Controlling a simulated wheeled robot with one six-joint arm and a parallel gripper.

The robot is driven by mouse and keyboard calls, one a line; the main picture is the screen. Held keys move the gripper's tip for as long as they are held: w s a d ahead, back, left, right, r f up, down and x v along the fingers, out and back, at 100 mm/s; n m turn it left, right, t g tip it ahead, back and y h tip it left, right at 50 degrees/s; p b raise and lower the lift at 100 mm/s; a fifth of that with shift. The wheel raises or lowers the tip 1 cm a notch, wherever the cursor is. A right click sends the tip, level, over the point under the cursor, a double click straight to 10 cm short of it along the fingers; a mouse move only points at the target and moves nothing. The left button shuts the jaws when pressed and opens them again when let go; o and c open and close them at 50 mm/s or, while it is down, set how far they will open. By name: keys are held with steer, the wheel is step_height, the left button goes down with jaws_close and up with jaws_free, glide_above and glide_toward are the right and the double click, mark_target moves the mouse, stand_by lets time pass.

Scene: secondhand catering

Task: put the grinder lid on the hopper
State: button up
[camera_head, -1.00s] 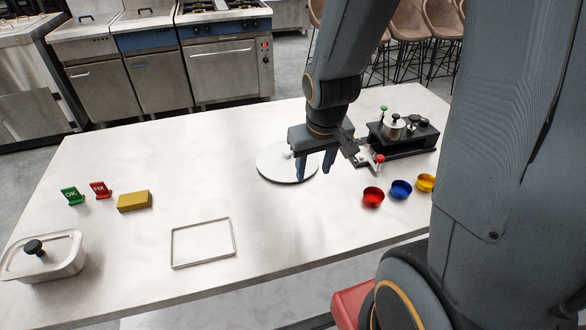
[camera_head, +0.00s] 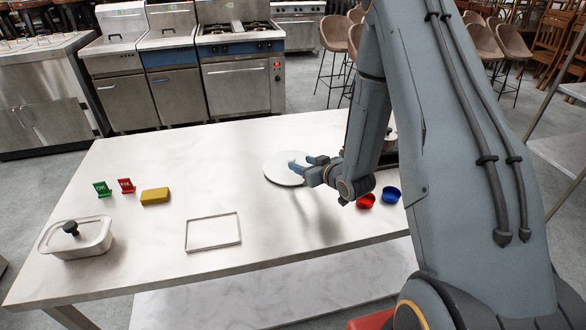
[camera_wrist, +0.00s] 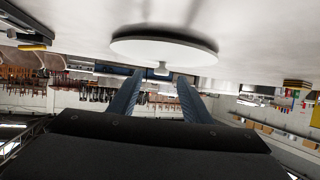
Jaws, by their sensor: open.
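A flat white round disc (camera_head: 279,168) lies on the table's middle; it has a small pale knob on top, clear in the wrist view (camera_wrist: 162,68). I take it for the grinder lid, but cannot be sure. My gripper (camera_head: 305,165) is open and empty, level at the disc's right side. In the wrist view my gripper (camera_wrist: 158,82) has its fingers pointing at the knob, which shows between and beyond the tips. I cannot clearly pick out a hopper. A black device (camera_head: 389,158) at the table's right is mostly hidden by my arm.
Red (camera_head: 366,201) and blue (camera_head: 391,194) bowls stand right of my gripper. Table between is clear.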

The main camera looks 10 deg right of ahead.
mark_target(292, 158)
steer(key=x, duration=0.1)
steer(key=p+x, duration=0.1)
steer(key=shift+w+a, duration=0.25)
steer(key=shift+a, duration=0.15)
steer(key=shift+p+x, duration=0.8)
steer(key=shift+x, duration=1.45)
steer(key=shift+d, duration=0.15)
jaws_close()
steer(key=shift+r, duration=0.2)
